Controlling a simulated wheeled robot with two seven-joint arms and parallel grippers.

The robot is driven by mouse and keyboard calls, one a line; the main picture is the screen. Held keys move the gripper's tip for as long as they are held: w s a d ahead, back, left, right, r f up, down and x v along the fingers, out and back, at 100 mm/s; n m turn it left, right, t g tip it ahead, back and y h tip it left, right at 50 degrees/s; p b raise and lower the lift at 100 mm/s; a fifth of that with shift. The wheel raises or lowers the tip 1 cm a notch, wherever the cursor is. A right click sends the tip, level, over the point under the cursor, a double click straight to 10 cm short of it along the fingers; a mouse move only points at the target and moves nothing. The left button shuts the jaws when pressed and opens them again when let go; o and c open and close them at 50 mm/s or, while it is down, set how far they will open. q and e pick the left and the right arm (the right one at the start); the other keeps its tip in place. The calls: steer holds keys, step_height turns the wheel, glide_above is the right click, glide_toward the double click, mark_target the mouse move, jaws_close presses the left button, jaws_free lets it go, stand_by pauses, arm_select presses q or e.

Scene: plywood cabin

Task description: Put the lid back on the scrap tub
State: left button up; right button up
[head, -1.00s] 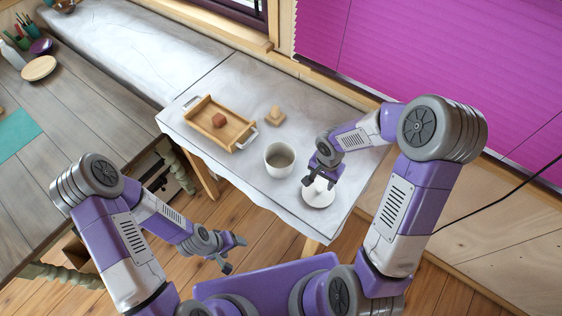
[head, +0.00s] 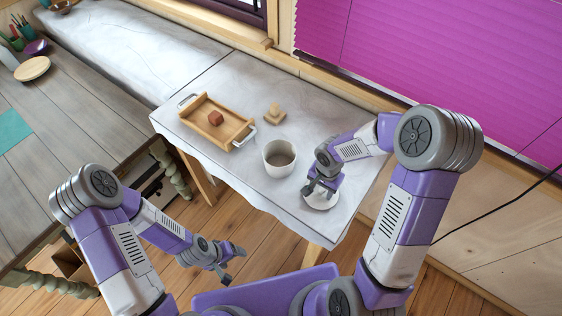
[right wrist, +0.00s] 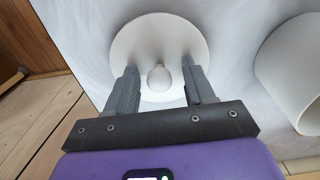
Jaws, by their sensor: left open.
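The scrap tub (head: 278,172) is a white, round, open-topped pot upright on the cloth-covered table; it also shows at the right edge of the right wrist view (right wrist: 290,78). The lid (head: 326,205) is a white disc lying flat on the cloth to the right of the tub, apart from it. In the right wrist view the lid (right wrist: 160,35) has a small round knob (right wrist: 158,77). My right gripper (head: 319,190) is open and low over the lid, one finger on each side of the knob, with gaps between. My left gripper (head: 230,263) is open and empty, off the table's front.
A wooden tray (head: 222,136) with a reddish-brown block (head: 215,118) stands left of the tub. A small pale wooden piece (head: 274,113) lies behind the tub. The lid is near the table's front right corner. A magenta blind (head: 430,60) covers the window behind.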

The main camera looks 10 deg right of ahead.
steer(key=shift+s+f, duration=0.35)
steer(key=shift+c, duration=1.3)
steer(key=shift+r, duration=0.25)
steer(key=shift+w+r+p, duration=0.15)
steer(key=shift+r+p, duration=0.1)
steer(key=shift+p, duration=0.2)
steer(key=c, duration=0.4)
steer(key=shift+r+p, duration=0.3)
steer(key=shift+r, duration=0.1)
steer(key=shift+c, duration=1.2)
steer(key=shift+w+r+p, duration=0.15)
steer(key=shift+r+p, duration=1.25)
steer(key=shift+r, duration=0.85)
steer(key=shift+f, duration=0.1)
